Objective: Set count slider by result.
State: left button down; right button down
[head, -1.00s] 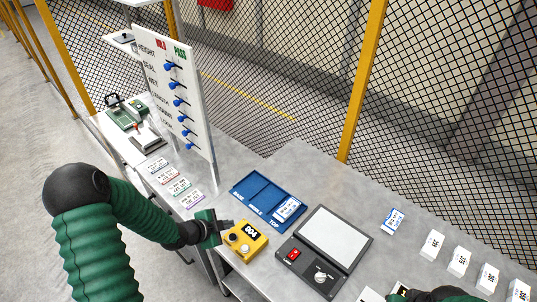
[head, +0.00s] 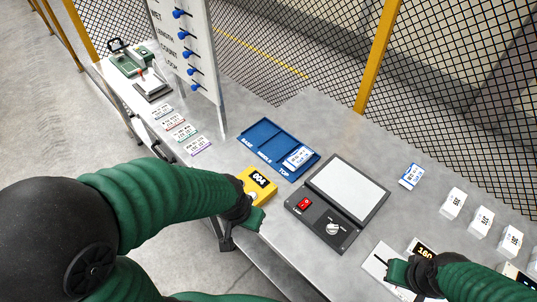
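The white slider board (head: 211,50) stands upright at the back left, its top out of frame. A yellow counter (head: 259,181) on the bench reads 004. My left gripper (head: 228,238) hangs just in front of the counter at the bench's front edge, apart from the sliders; its finger opening is unclear. My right gripper (head: 385,270) is low at the right, over a white plate (head: 376,261) next to a display; its fingers are mostly hidden.
A blue tray (head: 262,133) with a card in it lies behind the counter. A dark device with a pale panel (head: 348,188) and a red switch sits right of it. Several small cards (head: 181,132) lie below the board. White boxes (head: 453,203) line the right; mesh fence stands behind.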

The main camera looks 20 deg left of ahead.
aim_at(190, 72)
jog(key=u, duration=1.3)
